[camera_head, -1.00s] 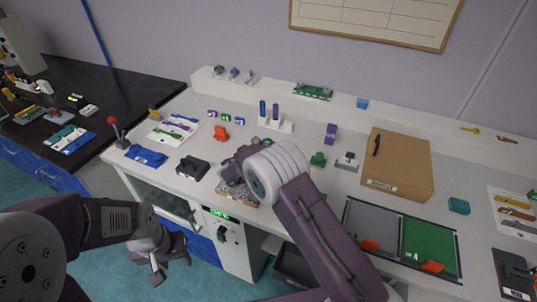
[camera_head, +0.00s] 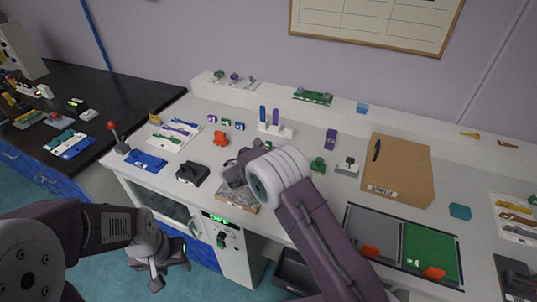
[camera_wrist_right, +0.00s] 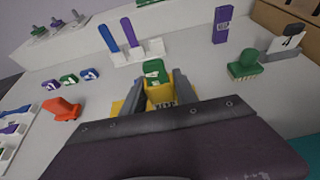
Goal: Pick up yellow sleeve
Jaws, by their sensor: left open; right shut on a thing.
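In the right wrist view a yellow sleeve (camera_wrist_right: 160,93) with dark lettering sits between the two fingers of my right gripper (camera_wrist_right: 158,98), which is shut on it. A small green piece (camera_wrist_right: 153,70) shows at its top; I cannot tell whether it is inside or behind it. In the head view my right gripper (camera_head: 234,172) is over the front of the white counter, and the wrist hides the sleeve. My left gripper (camera_head: 168,270) is open and empty, low in front of the counter.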

